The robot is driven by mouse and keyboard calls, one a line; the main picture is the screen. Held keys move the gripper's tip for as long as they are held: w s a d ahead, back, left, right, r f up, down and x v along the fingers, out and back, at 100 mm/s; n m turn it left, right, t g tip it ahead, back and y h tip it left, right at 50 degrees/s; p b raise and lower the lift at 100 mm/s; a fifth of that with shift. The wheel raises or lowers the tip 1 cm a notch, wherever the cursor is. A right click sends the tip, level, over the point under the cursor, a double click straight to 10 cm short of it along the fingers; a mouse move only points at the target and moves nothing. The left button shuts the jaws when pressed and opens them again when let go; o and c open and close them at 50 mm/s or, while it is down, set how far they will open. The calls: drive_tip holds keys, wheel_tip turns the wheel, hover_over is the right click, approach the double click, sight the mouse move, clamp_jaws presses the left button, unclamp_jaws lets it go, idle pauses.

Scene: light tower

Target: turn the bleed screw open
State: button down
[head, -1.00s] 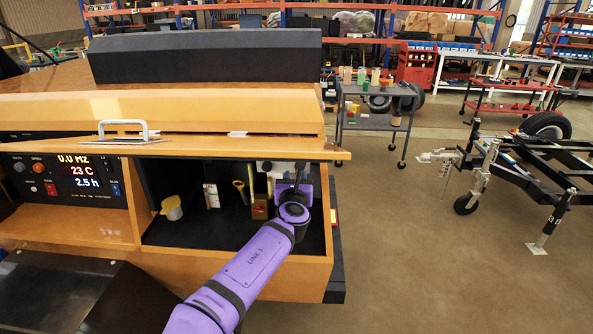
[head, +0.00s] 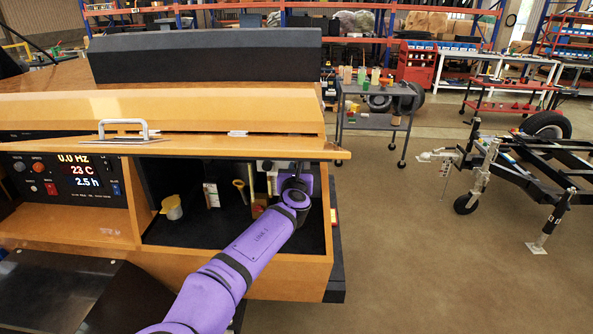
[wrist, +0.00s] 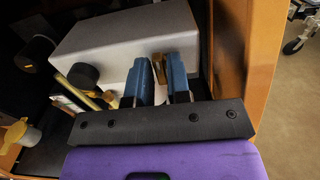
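In the wrist view, a small brass piece (wrist: 160,66), which looks like the bleed screw, sits at the near side of a white-grey box (wrist: 125,40). My gripper (wrist: 161,75) points at it with two blue fingers apart. The brass shows between and just beyond the fingertips; I cannot tell whether either finger touches it. In the head view my wrist hides the fingers and the screw inside the right end of the open orange compartment (head: 230,272).
A yellowish cup (head: 172,208), a small carton (head: 211,195) and a yellow-handled item (head: 240,190) stand left of my arm. Black-capped rods (wrist: 82,76) are left of my fingers. The orange compartment wall (wrist: 245,50) is close on the right.

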drive_tip(key=shift+d+f+m, duration=0.1)
drive_tip(key=shift+m, duration=4.35)
drive_tip(key=shift+d+f+m, duration=0.1)
drive_tip(key=shift+m, duration=4.35)
drive_tip(key=c, duration=1.2)
unclamp_jaws()
